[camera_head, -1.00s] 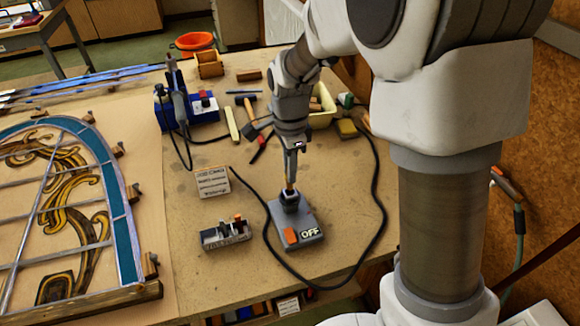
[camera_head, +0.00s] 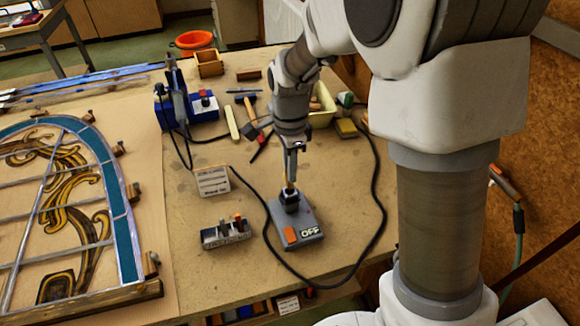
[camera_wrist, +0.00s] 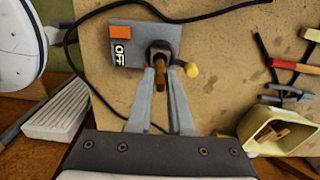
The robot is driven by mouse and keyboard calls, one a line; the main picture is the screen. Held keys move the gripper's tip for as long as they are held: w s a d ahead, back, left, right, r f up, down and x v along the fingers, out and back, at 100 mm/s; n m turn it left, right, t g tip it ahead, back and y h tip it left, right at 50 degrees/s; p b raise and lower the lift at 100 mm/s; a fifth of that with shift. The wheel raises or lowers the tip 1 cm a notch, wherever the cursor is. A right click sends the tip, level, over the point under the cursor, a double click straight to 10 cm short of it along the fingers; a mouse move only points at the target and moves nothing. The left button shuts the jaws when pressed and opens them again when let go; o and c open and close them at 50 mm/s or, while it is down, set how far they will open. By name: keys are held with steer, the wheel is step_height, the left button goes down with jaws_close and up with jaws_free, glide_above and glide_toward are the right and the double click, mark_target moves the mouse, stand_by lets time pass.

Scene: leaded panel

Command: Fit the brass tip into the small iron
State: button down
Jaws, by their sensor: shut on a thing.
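The small iron is a dark round socket (camera_head: 290,199) on a grey base (camera_head: 310,221) with an orange switch and the word OFF. In the wrist view the base (camera_wrist: 153,30) lies beyond my fingertips. My gripper (camera_head: 290,178) points down over the socket. It is shut on the brass tip (camera_wrist: 160,72), a copper-coloured piece between the fingers. The tip (camera_head: 289,187) stands roughly upright at the socket's mouth. I cannot tell how deep it sits, as the fingers and socket hide its lower end.
A small rack (camera_head: 226,234) with several pegs and a printed card (camera_head: 213,181) stand left of the base. A black cable loops around its right side. A blue station (camera_head: 190,107), hammers and a yellow bin (camera_head: 322,117) are behind. The leaded panel (camera_head: 125,225) lies left.

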mark_target(290, 188)
steer(key=shift+f+b, duration=1.25)
steer(key=shift+f, duration=0.7)
stand_by(0.3)
steer(key=c, duration=0.7)
jaws_free()
steer(key=shift+c, duration=0.2)
steer(key=shift+r, duration=0.1)
step_height(290, 188, up, 17)
steer(key=p, duration=0.1)
steer(key=shift+r, duration=0.15)
